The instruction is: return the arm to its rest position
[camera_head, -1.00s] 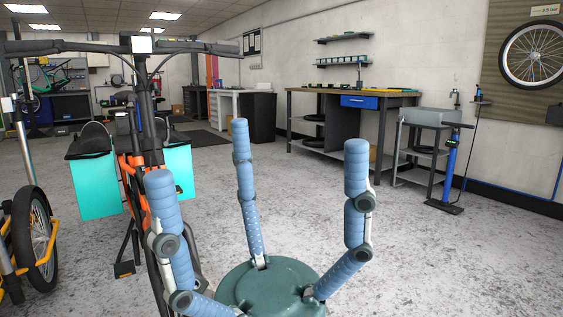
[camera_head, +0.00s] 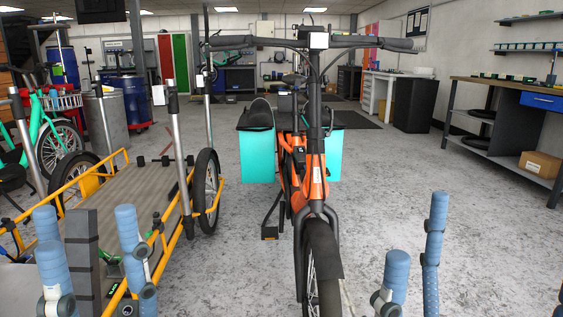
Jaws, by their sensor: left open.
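My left gripper (camera_head: 87,225) shows at the lower left. Its blue ribbed fingers point up and stand apart. A dark grey upright post (camera_head: 83,255) shows between them in the picture; I cannot tell whether anything touches it. My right gripper (camera_head: 430,245) shows at the lower right, with blue fingers apart and nothing seen between them.
An orange cargo bike (camera_head: 312,180) with turquoise panniers stands ahead in the middle. A workbench (camera_head: 510,95) is at the back right. Floor (camera_head: 400,170) before it is clear.

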